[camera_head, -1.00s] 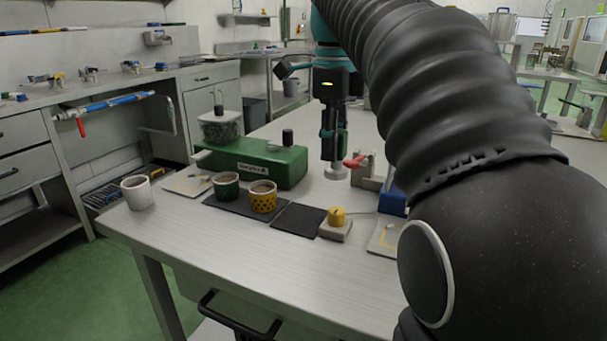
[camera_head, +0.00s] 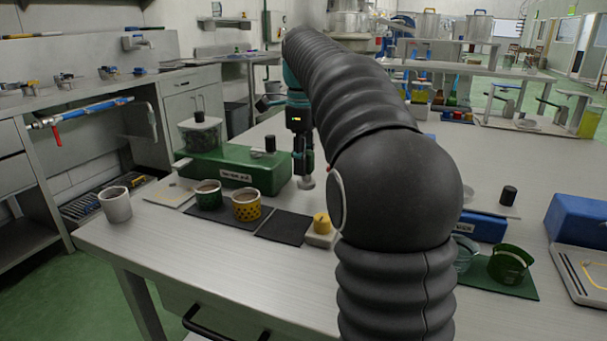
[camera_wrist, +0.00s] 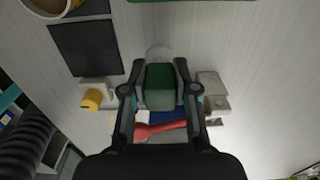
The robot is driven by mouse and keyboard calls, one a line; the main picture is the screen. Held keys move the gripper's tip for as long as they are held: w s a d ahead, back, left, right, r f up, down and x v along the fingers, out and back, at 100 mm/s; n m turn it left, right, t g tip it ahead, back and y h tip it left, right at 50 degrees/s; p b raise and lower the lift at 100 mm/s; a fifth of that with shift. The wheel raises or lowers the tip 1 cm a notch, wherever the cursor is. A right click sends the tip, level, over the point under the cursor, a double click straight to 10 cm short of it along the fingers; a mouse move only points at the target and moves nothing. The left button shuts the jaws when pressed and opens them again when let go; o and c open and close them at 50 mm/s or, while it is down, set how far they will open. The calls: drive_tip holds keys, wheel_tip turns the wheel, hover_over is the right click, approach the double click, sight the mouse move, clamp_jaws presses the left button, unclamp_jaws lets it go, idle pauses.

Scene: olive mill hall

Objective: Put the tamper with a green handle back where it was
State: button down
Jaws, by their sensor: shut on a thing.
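My gripper (camera_wrist: 160,90) is shut on the green handle (camera_wrist: 160,85) of the tamper in the wrist view. Its pale round metal base (camera_wrist: 158,53) shows beyond the fingers. In the head view, my gripper (camera_head: 303,158) hangs upright, with the tamper's base (camera_head: 306,182) just above or on the table; I cannot tell which. It is right of the green box (camera_head: 240,180). A yellow-handled piece (camera_head: 321,223) stands on a small pale block nearer the front. In the wrist view, a red handle (camera_wrist: 160,129) lies close by my fingers, and a pale block (camera_wrist: 212,88) is to their right.
Two cups, one green (camera_head: 208,195) and one yellow (camera_head: 246,207), stand on a dark mat. An empty dark mat (camera_head: 283,227) lies beside them. A white cup (camera_head: 115,205) stands at the left edge. My arm hides the middle right; blue boxes (camera_head: 578,218) stand beyond.

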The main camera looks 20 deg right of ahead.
drive_tip(key=shift+f, duration=1.55)
drive_tip(key=c, duration=0.9)
unclamp_jaws()
drive_tip(key=shift+f, duration=0.1)
wheel_tip(320, 180, up, 12)
drive_tip(key=shift+r+p, duration=0.1)
drive_tip(key=shift+p, duration=0.35)
